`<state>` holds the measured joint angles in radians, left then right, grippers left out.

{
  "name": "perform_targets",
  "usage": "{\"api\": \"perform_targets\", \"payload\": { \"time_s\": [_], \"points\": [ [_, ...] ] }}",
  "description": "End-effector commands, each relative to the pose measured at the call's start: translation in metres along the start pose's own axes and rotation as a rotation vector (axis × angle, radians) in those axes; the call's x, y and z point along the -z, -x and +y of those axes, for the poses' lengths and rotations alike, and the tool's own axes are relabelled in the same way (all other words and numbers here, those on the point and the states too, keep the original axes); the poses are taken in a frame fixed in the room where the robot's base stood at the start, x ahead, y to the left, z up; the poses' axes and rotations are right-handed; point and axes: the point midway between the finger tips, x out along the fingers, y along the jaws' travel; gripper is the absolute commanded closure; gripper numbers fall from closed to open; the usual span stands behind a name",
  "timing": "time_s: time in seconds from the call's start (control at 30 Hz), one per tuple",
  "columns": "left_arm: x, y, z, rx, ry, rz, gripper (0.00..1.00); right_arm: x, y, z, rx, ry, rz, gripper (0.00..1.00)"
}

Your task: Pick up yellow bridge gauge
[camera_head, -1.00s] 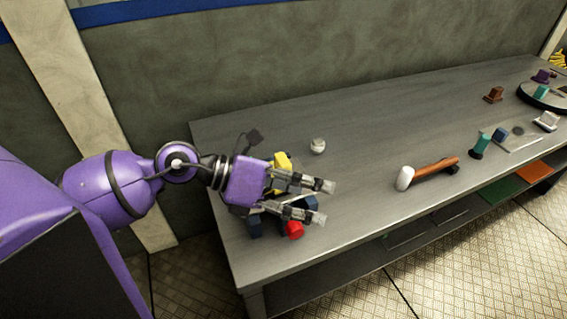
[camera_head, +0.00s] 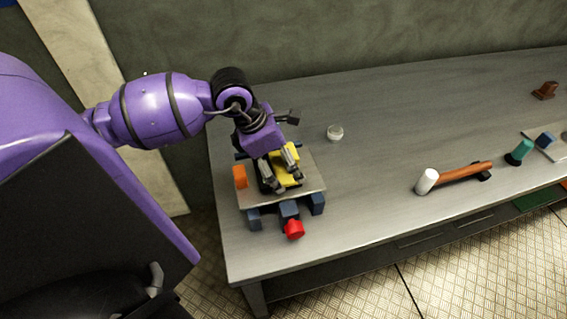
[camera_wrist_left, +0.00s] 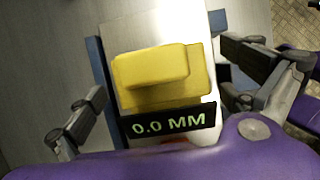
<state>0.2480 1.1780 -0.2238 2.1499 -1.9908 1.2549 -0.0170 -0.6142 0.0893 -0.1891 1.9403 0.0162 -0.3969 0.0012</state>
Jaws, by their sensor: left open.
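The yellow bridge gauge (camera_head: 288,175) sits on a grey plate (camera_head: 305,190) with dark blue feet at the left end of the table. In the left wrist view the gauge (camera_wrist_left: 160,75) is a yellow block with a dark display reading 0.0 MM. My left gripper (camera_head: 281,187) points down over the gauge. Its fingers are open, one on either side of the gauge in the left wrist view (camera_wrist_left: 165,105), with gaps between. The fingers partly hide the gauge in the head view. My right gripper is not in view.
An orange block (camera_head: 240,177) stands on the plate's left side, and a red knob (camera_head: 294,229) is at its front. A small whitish round item (camera_head: 335,132) lies behind.

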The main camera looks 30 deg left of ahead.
Motion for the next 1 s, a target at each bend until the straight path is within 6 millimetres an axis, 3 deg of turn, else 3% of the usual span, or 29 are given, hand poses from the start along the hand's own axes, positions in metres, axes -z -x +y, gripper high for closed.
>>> {"api": "perform_targets", "payload": {
  "time_s": [0.1, 0.37, 0.7, 0.77, 1.0],
  "points": [
    [-0.0006, -0.0112, 0.0, 0.0, 0.0, -0.001, 0.0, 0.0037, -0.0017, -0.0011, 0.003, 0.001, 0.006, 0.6],
    [0.0001, -0.0133, 0.0, 0.0, 0.0, 0.001, 0.01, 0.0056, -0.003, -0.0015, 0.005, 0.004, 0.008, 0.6],
    [0.0003, -0.0133, 0.0, 0.0, 0.0, 0.001, 0.46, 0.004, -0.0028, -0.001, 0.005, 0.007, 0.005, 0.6],
    [-0.0001, -0.013, 0.0002, 0.0, -0.001, 0.0, 0.51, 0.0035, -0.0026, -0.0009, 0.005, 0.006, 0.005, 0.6],
    [-0.0009, -0.011, 0.0004, -0.001, -0.001, 0.0, 0.51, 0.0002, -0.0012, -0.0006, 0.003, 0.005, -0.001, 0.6]
  ]
}}
